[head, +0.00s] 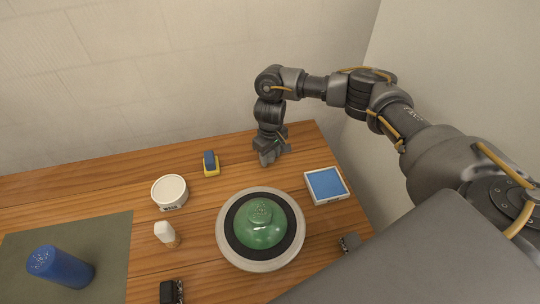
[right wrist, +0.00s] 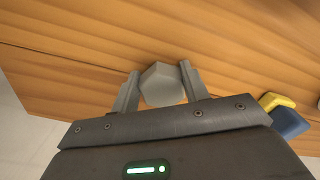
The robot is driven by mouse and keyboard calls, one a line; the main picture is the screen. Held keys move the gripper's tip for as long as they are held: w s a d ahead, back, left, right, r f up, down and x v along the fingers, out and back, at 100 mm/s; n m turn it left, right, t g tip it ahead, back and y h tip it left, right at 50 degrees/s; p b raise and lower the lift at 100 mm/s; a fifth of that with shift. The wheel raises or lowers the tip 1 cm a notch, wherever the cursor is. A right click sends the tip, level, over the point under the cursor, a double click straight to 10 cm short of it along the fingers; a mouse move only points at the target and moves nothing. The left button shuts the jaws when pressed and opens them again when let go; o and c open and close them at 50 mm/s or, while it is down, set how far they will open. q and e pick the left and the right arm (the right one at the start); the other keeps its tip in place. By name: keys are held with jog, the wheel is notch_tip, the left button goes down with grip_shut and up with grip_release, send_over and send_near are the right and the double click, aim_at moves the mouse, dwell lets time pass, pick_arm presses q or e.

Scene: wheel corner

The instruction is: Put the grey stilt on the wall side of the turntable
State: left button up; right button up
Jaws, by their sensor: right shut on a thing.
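The turntable (head: 223,250) is a round pale disc with a dark ring, on the wooden table in the head view. A green dome-shaped piece (head: 261,232) sits at its middle. My right gripper (head: 269,158) is beyond the turntable, between it and the back wall, pointing down at the table. In the right wrist view my right gripper (right wrist: 158,80) is shut on the grey stilt (right wrist: 163,85), a small faceted block between the fingers, close over bare wood. I cannot tell whether the stilt touches the table. My left gripper is not in view.
A blue-topped white tray (head: 326,186) is right of the turntable, with a small grey block (head: 349,242) nearer. A white tub (head: 170,192), yellow-blue block (head: 211,163) and pale tool (head: 167,234) stand left. A blue cylinder (head: 61,267) is on the green mat (head: 108,245). A black object (head: 171,291) lies at front.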

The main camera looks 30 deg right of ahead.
aim_at(270, 155)
jog(key=shift+s, duration=0.1)
jog(key=o, duration=1.4)
jog(key=shift+f, duration=0.1)
notch_tip(270, 155, up, 12)
jog(key=p, duration=0.1)
jog(key=shift+r, duration=0.2)
